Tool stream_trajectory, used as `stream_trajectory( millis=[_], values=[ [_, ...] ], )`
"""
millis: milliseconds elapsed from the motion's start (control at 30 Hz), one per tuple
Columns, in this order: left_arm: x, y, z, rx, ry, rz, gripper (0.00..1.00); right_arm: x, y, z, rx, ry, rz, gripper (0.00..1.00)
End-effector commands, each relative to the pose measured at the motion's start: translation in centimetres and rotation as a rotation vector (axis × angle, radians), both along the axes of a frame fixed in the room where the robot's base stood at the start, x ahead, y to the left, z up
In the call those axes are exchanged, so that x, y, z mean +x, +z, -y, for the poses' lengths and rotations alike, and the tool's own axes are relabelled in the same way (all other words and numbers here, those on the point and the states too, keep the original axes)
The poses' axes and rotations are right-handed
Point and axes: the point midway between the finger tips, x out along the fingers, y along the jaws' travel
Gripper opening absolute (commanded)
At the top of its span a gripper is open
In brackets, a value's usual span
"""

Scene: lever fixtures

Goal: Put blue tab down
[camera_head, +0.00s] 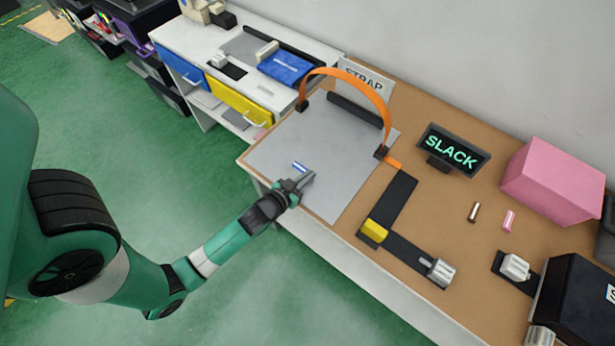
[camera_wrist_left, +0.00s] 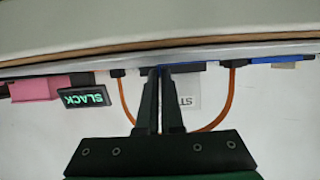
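A small blue-and-white piece (camera_head: 299,166), which looks like the blue tab, shows over the grey mat (camera_head: 325,195) at the near edge of the table. My left gripper (camera_head: 304,178) is right beside it in the head view. In the left wrist view my left gripper (camera_wrist_left: 160,72) has its two dark fingers close together with a narrow gap. No blue tab can be made out between those fingers, and I cannot tell whether they hold it. My right gripper is not in view.
An orange strap (camera_head: 352,76) arches over the mat's far side. A yellow block (camera_head: 374,230) sits on a black strip. A SLACK display (camera_head: 453,148) and a pink box (camera_head: 553,180) stand to the right. Bare mat lies around the gripper.

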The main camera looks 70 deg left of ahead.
Motion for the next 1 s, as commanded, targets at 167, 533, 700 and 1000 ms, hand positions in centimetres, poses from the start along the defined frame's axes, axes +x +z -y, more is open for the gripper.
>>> stream_trajectory(
  millis=[167, 533, 700, 1000],
  values=[
    [0.0, -0.3, 0.0, 0.0, 0.0, 0.0, 0.14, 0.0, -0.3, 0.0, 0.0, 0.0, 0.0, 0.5],
    [0.0, -0.2, 0.0, 0.001, 0.0, 0.001, 0.33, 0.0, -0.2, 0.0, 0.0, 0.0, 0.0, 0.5],
    [-0.8, 0.5, 0.5, -0.001, -0.001, 0.001, 0.33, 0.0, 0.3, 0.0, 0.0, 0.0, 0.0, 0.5],
    [-6.3, 2.9, 4.1, 0.0, -0.006, -0.002, 0.33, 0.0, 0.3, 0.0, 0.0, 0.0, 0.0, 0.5]
  ],
)
